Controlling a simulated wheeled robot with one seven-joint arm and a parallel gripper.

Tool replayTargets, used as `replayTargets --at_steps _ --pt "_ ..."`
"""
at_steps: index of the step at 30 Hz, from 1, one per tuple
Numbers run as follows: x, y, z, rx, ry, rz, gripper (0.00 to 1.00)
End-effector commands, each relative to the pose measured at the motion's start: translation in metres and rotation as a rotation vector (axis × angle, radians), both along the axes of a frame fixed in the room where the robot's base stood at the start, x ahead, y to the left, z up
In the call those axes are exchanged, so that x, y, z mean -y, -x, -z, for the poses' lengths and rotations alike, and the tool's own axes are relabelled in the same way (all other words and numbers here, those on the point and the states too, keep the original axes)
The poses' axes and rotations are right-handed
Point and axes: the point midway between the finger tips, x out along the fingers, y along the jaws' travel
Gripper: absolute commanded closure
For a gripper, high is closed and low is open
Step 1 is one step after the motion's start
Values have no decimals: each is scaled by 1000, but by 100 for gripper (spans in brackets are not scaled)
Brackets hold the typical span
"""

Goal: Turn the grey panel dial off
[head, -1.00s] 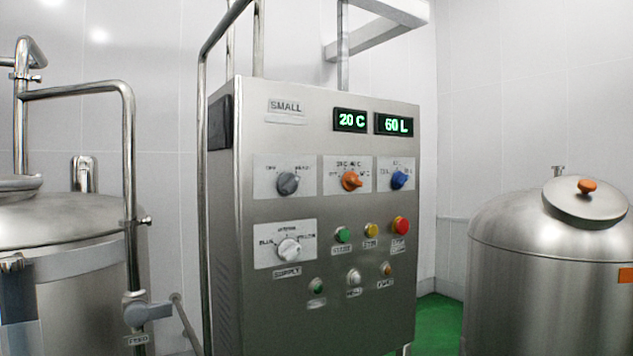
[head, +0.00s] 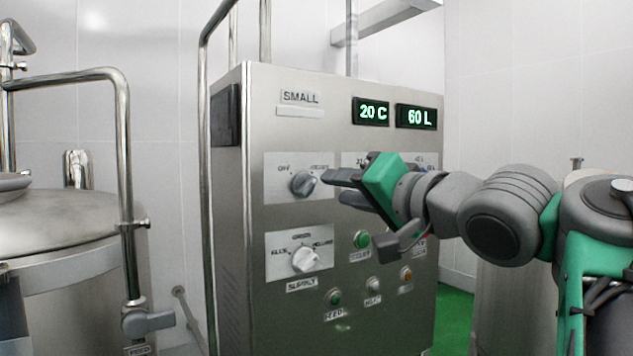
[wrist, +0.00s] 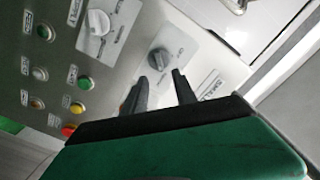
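The grey dial (head: 303,184) sits on a light plate at the upper left of the steel panel (head: 270,110). Its plate reads OFF at the upper left and has another small label at the upper right. The dial's pointer seems to lean toward the upper right, away from OFF. My gripper (head: 333,187) is just right of the dial in the head view, fingers toward it. In the wrist view the fingers of my gripper (wrist: 160,76) are apart and empty, with the grey dial (wrist: 159,60) beyond and between their tips. I cannot tell whether they touch it.
A white supply dial (head: 306,260) is below. The green button (head: 361,239) and several others are lower right. My arm hides most of the orange and blue dials. A vertical pipe rail (head: 203,150) runs along the panel's left side. Displays read 20 C (head: 371,112) and 60 L (head: 416,117).

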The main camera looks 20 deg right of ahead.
Motion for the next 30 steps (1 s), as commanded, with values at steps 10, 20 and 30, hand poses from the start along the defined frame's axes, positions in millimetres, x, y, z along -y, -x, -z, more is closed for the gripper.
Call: replayTargets --at_steps 10,20,30 --pt "-21 -52 0 -3 -1 -10 66" --pt "-25 -71 1 -2 2 -1 66" --pt "-25 -71 1 -2 2 -1 86"
